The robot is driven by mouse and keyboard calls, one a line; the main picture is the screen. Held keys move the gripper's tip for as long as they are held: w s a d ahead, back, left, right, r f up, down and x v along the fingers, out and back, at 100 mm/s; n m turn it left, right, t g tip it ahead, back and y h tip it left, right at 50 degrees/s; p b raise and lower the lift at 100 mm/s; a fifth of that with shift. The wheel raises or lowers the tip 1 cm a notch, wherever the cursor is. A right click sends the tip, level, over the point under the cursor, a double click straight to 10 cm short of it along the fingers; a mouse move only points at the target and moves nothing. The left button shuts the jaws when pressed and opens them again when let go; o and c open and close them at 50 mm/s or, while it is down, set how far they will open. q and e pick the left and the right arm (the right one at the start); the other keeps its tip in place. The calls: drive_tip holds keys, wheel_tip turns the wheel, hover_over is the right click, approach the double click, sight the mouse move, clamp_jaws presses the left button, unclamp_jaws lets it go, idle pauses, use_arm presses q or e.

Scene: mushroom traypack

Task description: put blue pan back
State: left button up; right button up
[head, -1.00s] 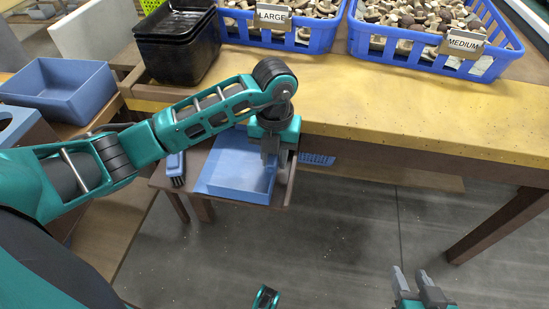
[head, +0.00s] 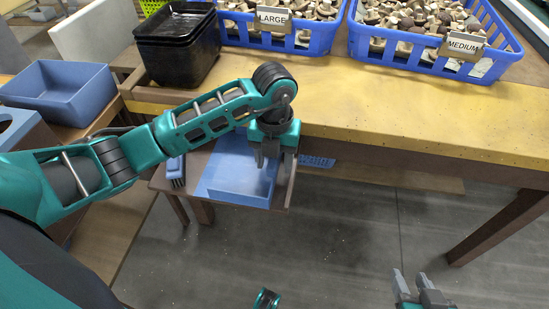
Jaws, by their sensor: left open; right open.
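The blue pan (head: 235,185) is a shallow blue tray lying on a small low brown shelf (head: 203,205) below the table's front edge. My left gripper (head: 272,160) points down over the pan's right side, with its fingers apart. Part of the pan's back right is hidden behind my gripper and arm. I cannot tell whether a finger touches the pan's wall. My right gripper (head: 416,283) is open and empty, low at the bottom right above the floor.
A dark brush (head: 176,170) lies left of the pan. A deeper blue bin (head: 60,90) stands at the left. Stacked black trays (head: 178,45) and blue mushroom crates labelled LARGE (head: 275,38) and MEDIUM (head: 440,55) stand on the yellow-topped table (head: 400,110). Open floor lies in front.

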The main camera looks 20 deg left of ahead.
use_arm(q)
wheel_tip(320, 180, up, 12)
drive_tip(key=p, duration=0.2)
drive_tip(key=shift+p, duration=0.4)
